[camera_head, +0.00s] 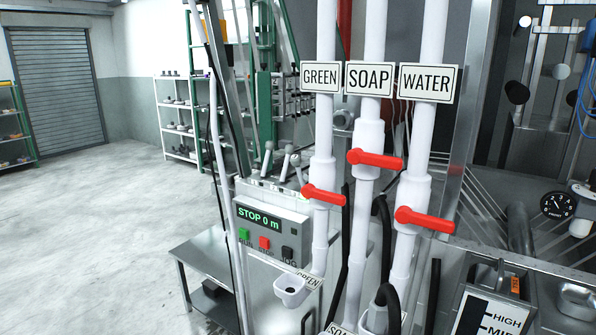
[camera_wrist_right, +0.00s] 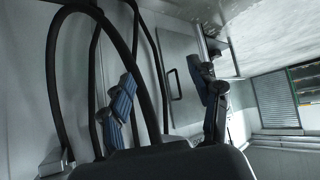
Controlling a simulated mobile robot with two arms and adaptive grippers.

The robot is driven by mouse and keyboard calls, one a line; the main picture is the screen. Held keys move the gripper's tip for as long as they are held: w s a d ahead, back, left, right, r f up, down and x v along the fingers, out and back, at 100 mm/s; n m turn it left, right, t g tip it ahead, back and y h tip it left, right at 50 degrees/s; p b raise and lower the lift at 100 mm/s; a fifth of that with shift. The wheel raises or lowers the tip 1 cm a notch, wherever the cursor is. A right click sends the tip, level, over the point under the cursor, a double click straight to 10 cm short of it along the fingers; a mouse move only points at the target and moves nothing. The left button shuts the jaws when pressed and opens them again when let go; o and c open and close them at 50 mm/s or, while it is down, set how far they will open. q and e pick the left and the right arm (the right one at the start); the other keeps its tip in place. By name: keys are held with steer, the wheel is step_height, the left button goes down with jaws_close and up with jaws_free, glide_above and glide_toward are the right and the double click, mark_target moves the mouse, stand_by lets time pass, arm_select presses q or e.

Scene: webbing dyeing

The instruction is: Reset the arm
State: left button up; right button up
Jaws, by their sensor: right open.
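My right gripper (camera_wrist_right: 166,88) shows in the right wrist view. Its two blue-padded fingers are spread apart with nothing between them. Black hoses (camera_wrist_right: 55,90) arch close by on the left of that view, passing near the left finger; I cannot tell whether they touch. A grey panel with a handle (camera_wrist_right: 181,80) lies beyond the gap between the fingers. Neither arm nor gripper shows in the head view. My left gripper is in neither view.
In the head view, white pipes labelled GREEN (camera_head: 321,78), SOAP (camera_head: 369,78) and WATER (camera_head: 427,83) carry red valve handles. A control box (camera_head: 272,233) reads STOP 0 m. A metal table (camera_head: 212,254) stands at lower left. Open floor (camera_head: 100,215) lies left.

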steer(key=s+d+f+g, duration=0.2)
steer(key=s+f, duration=0.4)
steer(key=s, duration=0.4)
steer(key=s+d+f+g+h, duration=0.1)
steer(key=s+d+f+g, duration=0.2)
steer(key=s+d+f, duration=0.2)
steer(key=s+d+f+g, duration=0.3)
steer(key=s+f, duration=0.6)
steer(key=s, duration=0.5)
steer(key=shift+s+d+f, duration=0.2)
steer(key=shift+s+d, duration=0.15)
steer(key=shift+d, duration=0.2)
